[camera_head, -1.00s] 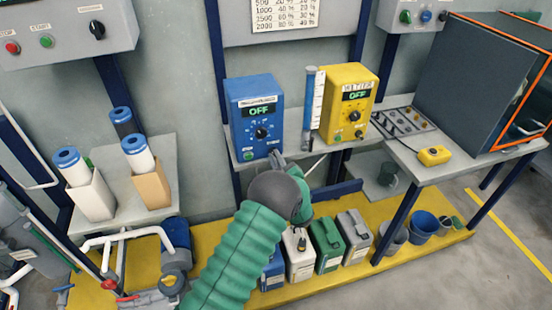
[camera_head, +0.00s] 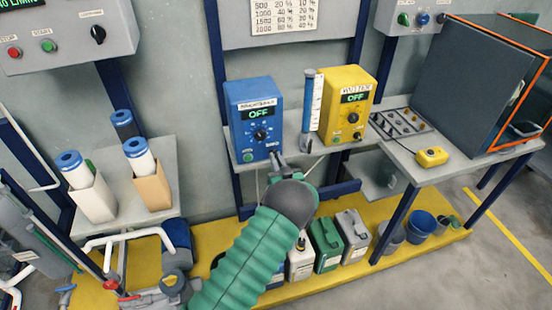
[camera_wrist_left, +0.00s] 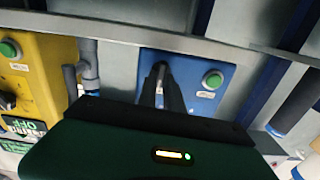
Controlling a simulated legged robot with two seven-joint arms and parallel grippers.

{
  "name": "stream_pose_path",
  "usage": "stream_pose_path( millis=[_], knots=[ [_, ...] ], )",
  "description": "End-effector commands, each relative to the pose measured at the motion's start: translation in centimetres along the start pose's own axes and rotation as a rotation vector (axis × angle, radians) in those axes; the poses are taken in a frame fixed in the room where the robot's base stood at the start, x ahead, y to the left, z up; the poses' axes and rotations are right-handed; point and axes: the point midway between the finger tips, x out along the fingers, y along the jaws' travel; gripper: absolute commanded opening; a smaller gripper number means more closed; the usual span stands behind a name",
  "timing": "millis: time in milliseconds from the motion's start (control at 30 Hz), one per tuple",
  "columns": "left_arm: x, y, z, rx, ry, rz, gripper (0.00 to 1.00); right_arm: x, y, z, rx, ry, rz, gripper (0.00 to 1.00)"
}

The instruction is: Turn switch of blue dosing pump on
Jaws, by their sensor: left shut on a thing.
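The blue dosing pump (camera_head: 241,107) stands upright on the middle shelf, and its display (camera_head: 258,114) reads OFF. It has a black dial (camera_head: 260,135) and a green button (camera_head: 248,156) at the lower left of its front. My left gripper (camera_head: 277,158) is at the pump's lower right front corner. In the left wrist view, its dark fingers (camera_wrist_left: 161,88) are shut at the blue front, beside the green button (camera_wrist_left: 213,80). The fingers cover the switch, so its position is hidden. My right gripper is not in view.
Several canisters (camera_head: 327,246) stand underneath. A table with a yellow box (camera_head: 432,157) is at right.

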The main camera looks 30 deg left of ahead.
Motion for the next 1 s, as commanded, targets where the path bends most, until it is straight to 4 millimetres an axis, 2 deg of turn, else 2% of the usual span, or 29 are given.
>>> stream_pose_path(
  millis=[500,700,1000],
  knots=[
    [-0.09,0.43,0.15,0.422,-0.003,0.003,0.00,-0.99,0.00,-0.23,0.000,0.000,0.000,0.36],
    [-0.10,0.54,0.23,0.514,-0.003,0.005,0.00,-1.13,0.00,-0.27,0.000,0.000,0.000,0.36],
    [-0.11,0.62,0.29,0.563,-0.003,0.006,0.00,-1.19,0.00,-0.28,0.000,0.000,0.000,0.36]
  ],
)
